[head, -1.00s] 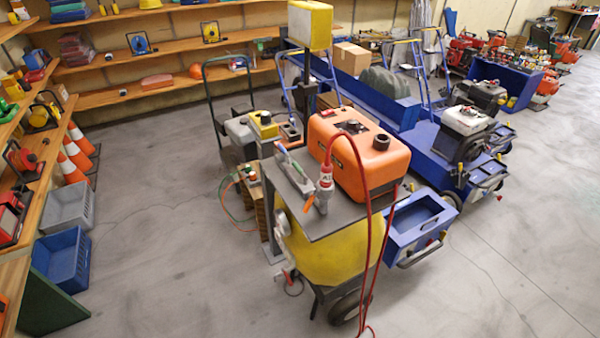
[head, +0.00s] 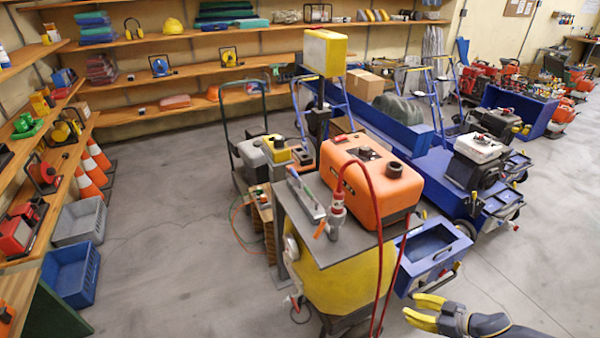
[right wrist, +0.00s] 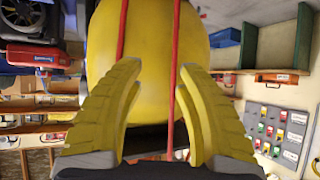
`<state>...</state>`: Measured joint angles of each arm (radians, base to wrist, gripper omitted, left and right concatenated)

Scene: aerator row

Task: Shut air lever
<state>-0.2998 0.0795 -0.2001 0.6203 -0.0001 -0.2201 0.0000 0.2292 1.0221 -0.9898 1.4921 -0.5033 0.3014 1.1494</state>
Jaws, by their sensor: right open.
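The machine has a yellow tank (head: 349,283) under a grey top plate (head: 352,247). A silver and red hose fitting (head: 338,208) stands on the plate's front part. A small orange lever (head: 320,231) sticks out from the fitting's foot toward the lower left; I cannot tell its valve state. A red hose (head: 375,200) loops from the fitting down past the tank. My right gripper (head: 412,306) is open and empty, low at the right of the tank. In the right wrist view, the open fingers (right wrist: 160,70) point at the yellow tank (right wrist: 147,50), with red hose strands (right wrist: 171,75) beyond them. My left gripper is out of view.
An orange box-like unit (head: 372,182) sits on the plate behind the fitting. A grey-handled tool (head: 306,199) lies left of the fitting. A blue open bin (head: 430,250) hangs at the machine's right, above my right gripper.

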